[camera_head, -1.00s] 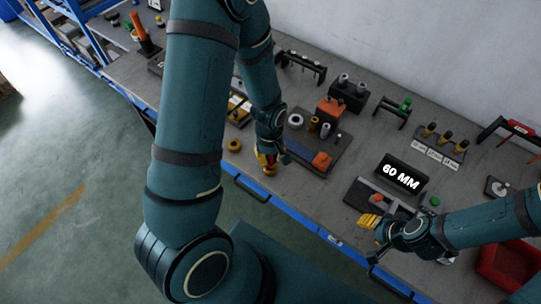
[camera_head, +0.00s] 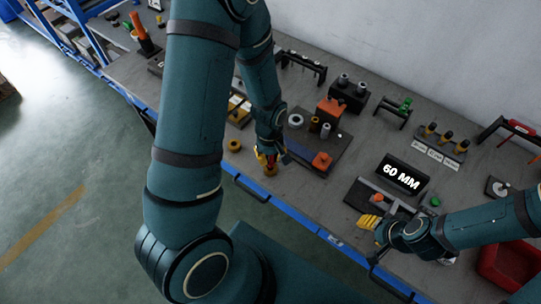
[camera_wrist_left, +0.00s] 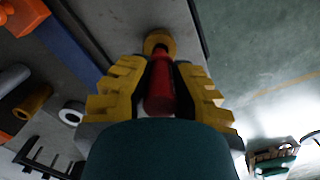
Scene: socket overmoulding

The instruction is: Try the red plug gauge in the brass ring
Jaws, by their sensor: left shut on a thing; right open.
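My left gripper (camera_head: 267,158) is shut on the red plug gauge (camera_wrist_left: 160,88), which lies between its yellow fingers in the left wrist view. The gauge's far end meets the brass ring (camera_wrist_left: 160,41) in that view. Whether the tip is inside the ring or only in front of it, I cannot tell. In the head view the brass ring (camera_head: 271,171) shows just below the left fingers, close to the front edge of the bench. My right gripper (camera_head: 370,228) is open and empty, near the front edge at the right.
Another gold ring (camera_head: 234,145) lies left of the left gripper. A dark plate with an orange block (camera_head: 322,160) and several cylinders is close on the right. A "60 MM" display (camera_head: 402,175) and a red bin (camera_head: 508,262) stand further right.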

